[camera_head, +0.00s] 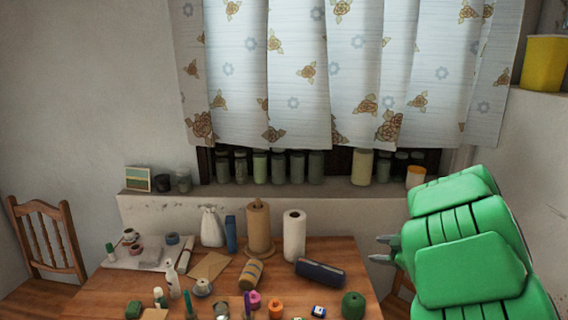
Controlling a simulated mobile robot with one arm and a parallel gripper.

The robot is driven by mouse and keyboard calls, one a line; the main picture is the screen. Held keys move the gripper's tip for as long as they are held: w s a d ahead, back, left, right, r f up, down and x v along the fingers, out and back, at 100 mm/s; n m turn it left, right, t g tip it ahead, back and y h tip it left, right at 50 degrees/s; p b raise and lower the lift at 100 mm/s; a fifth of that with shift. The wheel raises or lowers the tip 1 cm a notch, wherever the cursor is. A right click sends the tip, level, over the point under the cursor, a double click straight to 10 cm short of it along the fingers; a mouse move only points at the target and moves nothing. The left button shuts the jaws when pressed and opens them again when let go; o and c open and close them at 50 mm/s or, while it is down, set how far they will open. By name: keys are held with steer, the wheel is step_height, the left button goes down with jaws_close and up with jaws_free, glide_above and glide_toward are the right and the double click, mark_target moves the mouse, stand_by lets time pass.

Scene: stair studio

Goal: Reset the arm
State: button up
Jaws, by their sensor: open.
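My gripper (378,249) shows at the right, in front of the green-padded arm, just beyond the table's right edge. Its two grey fingers point left, stand apart and hold nothing. The large green padded part (465,240) is my own arm, folded up at the right side of the view. It hides part of the wall and the area right of the table.
A wooden table (330,258) holds several items, including a paper towel roll (294,235), a dark case (320,272), a white bottle (171,279) and a green ball (353,305). A chair (45,240) stands left. Jars line the windowsill (230,190) behind.

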steer(key=w+d+r+m+t+h, duration=0.2)
steer(key=d+r+m+h, duration=0.2)
steer(key=r+m+h, duration=0.3)
steer(key=w+d+r+m+t+h, duration=0.1)
steer(key=w+d+r+m+h, duration=0.3)
steer(key=r, duration=0.6)
steer(key=s+a+r+m+g+y, duration=0.1)
steer(key=s+a+m+g+y, duration=0.1)
steer(key=s+a, duration=0.55)
steer(key=s+a+r+m+g+y, duration=0.1)
steer(key=s+a+g, duration=0.3)
steer(key=s, duration=0.7)
steer(key=s+a+m+g+y, duration=0.1)
steer(key=s+a+m+y, duration=0.1)
steer(key=s+a, duration=0.6)
steer(key=s+a+f+n+g, duration=0.1)
steer(key=s+f+g, duration=0.2)
steer(key=s, duration=0.9)
steer(key=s+a+f+n+g, duration=0.1)
steer(key=s+f+g, duration=0.3)
steer(key=s+f, duration=0.4)
steer(key=s, duration=0.4)
steer(key=shift+s+a+f+h, duration=0.15)
steer(key=shift+s+a+h, duration=0.15)
steer(key=shift+s+h, duration=0.1)
